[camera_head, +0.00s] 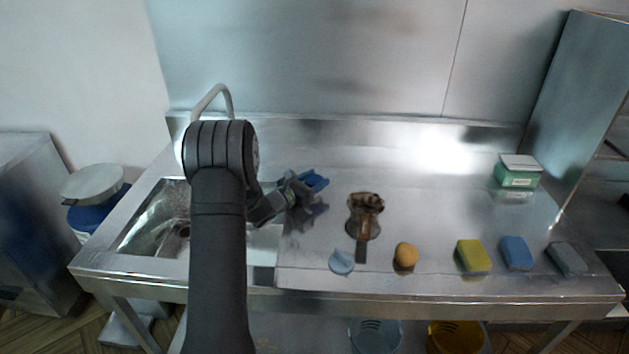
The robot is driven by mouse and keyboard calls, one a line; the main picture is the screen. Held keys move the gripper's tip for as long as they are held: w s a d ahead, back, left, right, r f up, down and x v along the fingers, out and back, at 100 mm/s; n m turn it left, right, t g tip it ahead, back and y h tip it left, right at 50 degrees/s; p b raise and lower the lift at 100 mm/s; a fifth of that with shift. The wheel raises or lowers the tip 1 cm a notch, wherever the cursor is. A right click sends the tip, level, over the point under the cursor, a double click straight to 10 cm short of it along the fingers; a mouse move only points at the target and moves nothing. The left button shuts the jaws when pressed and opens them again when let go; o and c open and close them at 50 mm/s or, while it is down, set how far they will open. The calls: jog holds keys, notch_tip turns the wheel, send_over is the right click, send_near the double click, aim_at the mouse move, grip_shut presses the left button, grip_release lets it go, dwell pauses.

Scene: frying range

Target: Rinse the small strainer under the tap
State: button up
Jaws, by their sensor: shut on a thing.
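My gripper (314,182) is above the counter, just right of the sink, pointing right. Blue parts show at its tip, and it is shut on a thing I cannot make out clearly. A brown, dark-topped vessel (365,218) with a handle toward the front stands on the counter to the right of my gripper, apart from it. I cannot tell whether it is the small strainer. The pale curved tap (213,97) rises behind the sink (150,222), which is partly hidden by my arm.
On the counter's front part lie a light-blue piece (341,262), an orange-brown round thing (405,256), a yellow sponge (472,256), a blue sponge (516,252) and a grey block (567,258). The counter's middle back is clear.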

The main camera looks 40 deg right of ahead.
jog(key=shift+n+t+y, duration=0.4)
jog(key=shift+n+t, duration=0.7)
jog(key=shift+t, duration=0.55)
jog(key=shift+n+t+y, duration=0.4)
jog(key=shift+n+t, duration=0.7)
jog(key=shift+t, duration=0.55)
jog(key=o, duration=1)
jog(key=v, duration=1.7)
jog(key=shift+s+a+r, duration=0.1)
jog(key=shift+s, duration=0.2)
